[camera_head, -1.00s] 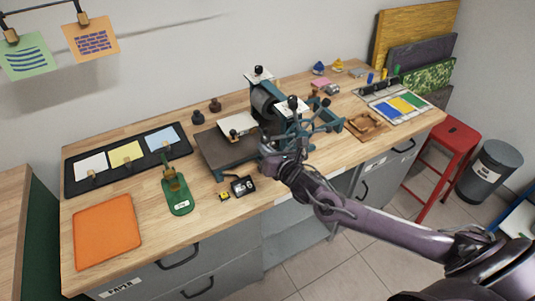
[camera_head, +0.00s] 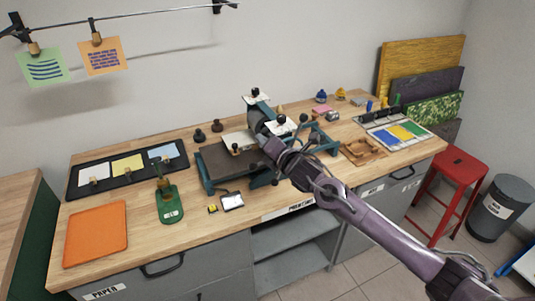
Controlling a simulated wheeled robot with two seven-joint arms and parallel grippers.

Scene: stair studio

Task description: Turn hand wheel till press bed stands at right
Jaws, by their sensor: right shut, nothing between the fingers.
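The printing press stands on the wooden workbench, with a dark roller (camera_head: 257,121) between teal side frames. Its dark flat press bed (camera_head: 222,163) sticks out to the left of the roller. A pale plate (camera_head: 236,141) lies on the bed near the roller. The hand wheel is on the near side of the press, mostly hidden behind my right gripper and forearm; a dark knob (camera_head: 303,118) shows above them. My right gripper (camera_head: 268,146) is at the front of the press, shut and empty; contact with the wheel is unclear. My left gripper is out of view.
A green stamp tool (camera_head: 169,205), an orange sheet (camera_head: 96,234) and a small display box (camera_head: 232,202) lie left of and before the press. A wooden frame (camera_head: 362,151) and colour tray (camera_head: 400,133) are at right. A red stool (camera_head: 452,175) stands beyond the bench.

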